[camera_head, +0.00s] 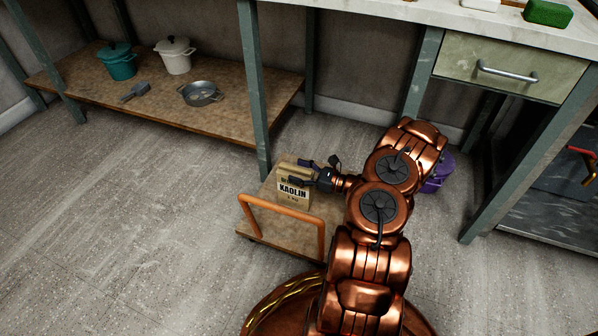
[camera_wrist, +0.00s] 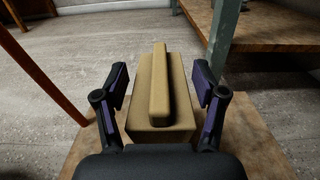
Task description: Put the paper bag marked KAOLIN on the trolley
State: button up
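The tan paper bag (camera_head: 293,191) marked KAOLIN stands upright on the wooden deck of the trolley (camera_head: 275,235). The trolley has an orange handle at its near side. My gripper (camera_head: 303,172) is at the upper right of the bag in the head view. In the wrist view the bag (camera_wrist: 160,92), with its folded top ridge, stands between the two spread fingers of my gripper (camera_wrist: 162,92). There are gaps on both sides, so the fingers are open and not touching it. The bag's far side is hidden.
A low wooden shelf (camera_head: 170,108) with a teal pot (camera_head: 118,65), a white pot (camera_head: 175,58) and a metal pan (camera_head: 200,94) lies at the back left. A table leg (camera_head: 255,100) stands just behind the trolley. A purple object (camera_head: 440,175) is partly behind my arm. Floor at left is clear.

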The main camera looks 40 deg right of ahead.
jog(key=shift+o, duration=0.9)
